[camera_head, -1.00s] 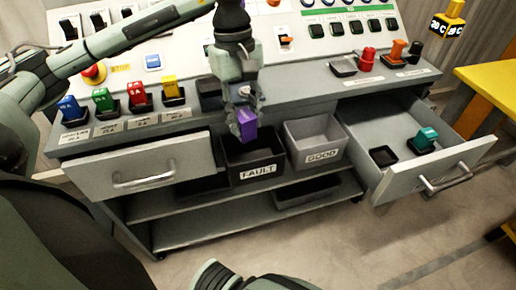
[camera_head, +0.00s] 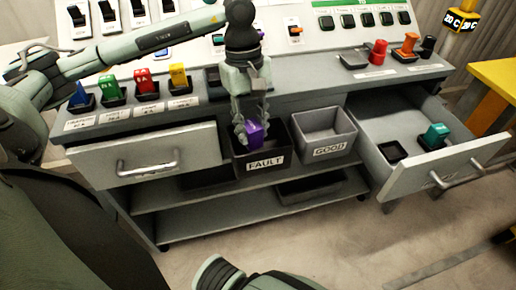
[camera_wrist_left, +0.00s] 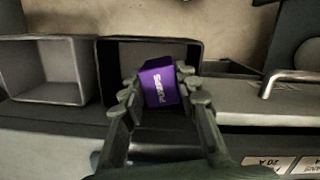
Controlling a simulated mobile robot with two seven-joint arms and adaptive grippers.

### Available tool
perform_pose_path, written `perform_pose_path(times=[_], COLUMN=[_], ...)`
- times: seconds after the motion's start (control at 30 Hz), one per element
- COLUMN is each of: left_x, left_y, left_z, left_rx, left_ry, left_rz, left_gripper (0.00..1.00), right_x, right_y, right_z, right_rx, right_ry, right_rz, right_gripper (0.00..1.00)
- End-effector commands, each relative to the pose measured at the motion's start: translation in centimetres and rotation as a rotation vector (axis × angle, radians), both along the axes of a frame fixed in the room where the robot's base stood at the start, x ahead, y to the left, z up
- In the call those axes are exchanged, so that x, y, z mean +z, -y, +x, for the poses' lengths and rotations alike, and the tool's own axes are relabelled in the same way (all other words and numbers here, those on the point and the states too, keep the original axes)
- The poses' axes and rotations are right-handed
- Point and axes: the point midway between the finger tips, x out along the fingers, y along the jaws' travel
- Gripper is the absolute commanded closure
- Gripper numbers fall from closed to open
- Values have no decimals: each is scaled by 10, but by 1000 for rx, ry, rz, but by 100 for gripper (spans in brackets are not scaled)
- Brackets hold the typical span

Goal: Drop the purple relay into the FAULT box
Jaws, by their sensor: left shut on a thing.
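The purple relay (camera_head: 253,133) is between the fingers of my left gripper (camera_head: 251,131), which is shut on it. In the head view it is at the opening of the black FAULT box (camera_head: 263,163). In the left wrist view the relay (camera_wrist_left: 159,84) shows between the two fingers, in front of the FAULT box's opening (camera_wrist_left: 118,60). The relay appears at or just above the rim; I cannot tell its exact depth.
The grey GOOD box (camera_head: 330,150) is just right of the FAULT box. An open drawer (camera_head: 415,170) with a teal relay (camera_head: 434,135) is at the right. A drawer front (camera_head: 150,160) is left. Coloured relays (camera_head: 145,83) stand on the ledge behind.

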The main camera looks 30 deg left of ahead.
Motion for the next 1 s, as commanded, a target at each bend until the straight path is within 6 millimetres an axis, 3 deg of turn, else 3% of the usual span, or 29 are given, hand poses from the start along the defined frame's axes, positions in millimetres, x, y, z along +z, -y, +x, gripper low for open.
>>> perform_pose_path(times=[0.07,0.1,0.27,0.67,1.0], left_x=[0,0,0,8,75], left_y=[0,0,0,-1,-10], left_z=[0,0,0,1,6], left_rx=[0,0,0,0,0], left_ry=[0,0,0,1,5], left_rz=[0,0,0,0,-1], left_gripper=[100,65,46,46,46], right_x=[0,0,0,0,0], right_y=[0,0,0,0,0], right_z=[0,0,0,0,0], right_rx=[0,0,0,0,0], right_ry=[0,0,0,1,1], right_rz=[0,0,0,-1,-1], right_gripper=[66,66,66,66,66])
